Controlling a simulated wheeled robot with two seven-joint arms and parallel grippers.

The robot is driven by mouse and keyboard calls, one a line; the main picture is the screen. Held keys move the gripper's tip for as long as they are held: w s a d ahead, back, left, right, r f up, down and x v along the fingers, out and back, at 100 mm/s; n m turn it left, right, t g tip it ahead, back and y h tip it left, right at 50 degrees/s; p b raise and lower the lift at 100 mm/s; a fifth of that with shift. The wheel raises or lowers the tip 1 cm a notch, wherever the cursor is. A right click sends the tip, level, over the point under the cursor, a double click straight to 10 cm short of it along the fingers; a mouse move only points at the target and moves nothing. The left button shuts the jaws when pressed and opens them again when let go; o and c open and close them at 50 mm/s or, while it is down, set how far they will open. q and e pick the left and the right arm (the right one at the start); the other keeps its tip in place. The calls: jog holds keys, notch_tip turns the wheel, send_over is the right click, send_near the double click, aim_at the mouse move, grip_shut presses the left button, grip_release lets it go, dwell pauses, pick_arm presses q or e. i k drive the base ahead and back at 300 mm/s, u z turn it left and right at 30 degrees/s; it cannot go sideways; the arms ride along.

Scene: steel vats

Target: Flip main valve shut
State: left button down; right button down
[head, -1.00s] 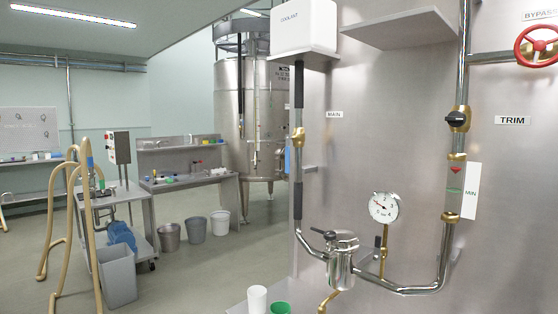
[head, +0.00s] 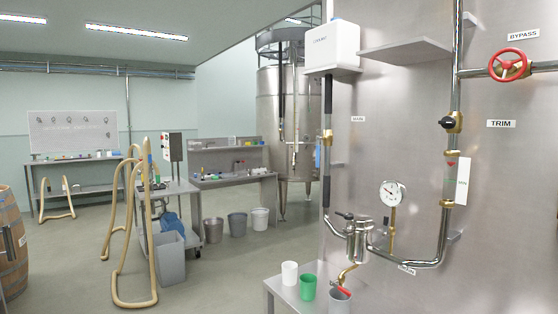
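The MAIN label (head: 358,118) is on the left part of the steel panel. To its left, a brass fitting (head: 327,136) sits on the upright pipe. A small blue piece (head: 318,154) shows just beside that pipe below the fitting; I cannot tell whether it is the main valve's lever or how that valve is set. A black-handled valve (head: 447,122) is on the right pipe beside the TRIM label (head: 501,124). A red handwheel (head: 508,65) is under the BYPASS label (head: 524,34). Neither of my grippers is in view.
A steel strainer (head: 358,240) and a gauge (head: 393,193) are on the lower piping. A low bench (head: 290,292) holds white, green and grey cups. A grey bin (head: 170,258), a cart and tan hoses (head: 130,240) stand left. Floor is open between hoses and bench.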

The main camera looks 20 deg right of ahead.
aim_at(319, 146)
jog(key=u, duration=0.3)
jog(key=i, duration=0.6)
jog(key=u, duration=0.35)
jog(key=i, duration=1.85)
jog(key=z, duration=1.45)
jog(key=i, duration=0.8)
jog(key=z, duration=0.8)
